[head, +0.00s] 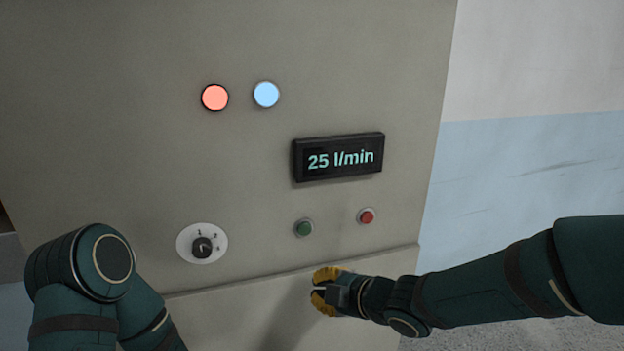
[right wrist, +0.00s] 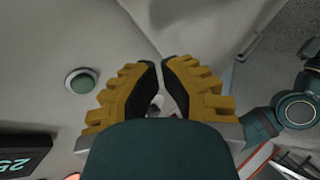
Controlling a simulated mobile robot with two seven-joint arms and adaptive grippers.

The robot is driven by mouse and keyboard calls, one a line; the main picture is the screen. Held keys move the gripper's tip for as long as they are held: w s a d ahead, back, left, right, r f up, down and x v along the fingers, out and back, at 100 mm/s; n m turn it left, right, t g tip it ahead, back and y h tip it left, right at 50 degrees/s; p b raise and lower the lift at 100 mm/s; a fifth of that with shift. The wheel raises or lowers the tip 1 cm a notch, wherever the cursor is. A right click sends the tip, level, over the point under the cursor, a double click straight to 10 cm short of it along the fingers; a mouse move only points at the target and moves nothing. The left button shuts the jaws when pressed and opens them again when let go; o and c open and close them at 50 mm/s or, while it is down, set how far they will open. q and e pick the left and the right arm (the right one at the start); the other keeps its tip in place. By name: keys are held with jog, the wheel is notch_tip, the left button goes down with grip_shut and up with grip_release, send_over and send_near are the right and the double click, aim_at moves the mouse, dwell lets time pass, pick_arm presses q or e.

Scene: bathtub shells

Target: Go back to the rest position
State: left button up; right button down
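My right gripper (head: 325,291) is in front of the lower part of the grey panel, below the buttons. Its yellow fingers also show in the right wrist view (right wrist: 160,66), drawn together at the tips with only a narrow gap and nothing held between them. My left arm (head: 95,270) is bent at the lower left of the head view. Its gripper is outside the picture.
The panel (head: 120,130) carries a lit red lamp (head: 215,97), a lit blue lamp (head: 266,94), a display reading 25 l/min (head: 338,157), a green button (head: 303,228), a red button (head: 366,216) and a dial (head: 202,246). A white and blue wall (head: 535,130) stands to the right.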

jog(key=s+d+f+m+g+h, duration=0.1)
jog(key=d+f+m, duration=0.1)
jog(key=f+m, duration=0.3)
jog(key=d+f+m+g+h, duration=0.1)
jog(key=d+f+m, duration=0.1)
jog(key=f, duration=0.6)
jog(key=s+d+f+m+g+h, duration=0.1)
jog(key=s+d+f+m+g, duration=0.1)
jog(key=s+f+m, duration=0.5)
jog(key=s+d+f+m+g+h, duration=0.2)
jog(key=s+f+m+g, duration=0.1)
jog(key=s+f+m, duration=0.5)
notch_tip(320, 180, down, 4)
jog(key=shift+d+r+m, duration=0.15)
jog(key=shift+d+m, duration=0.15)
jog(key=shift+d, duration=0.05)
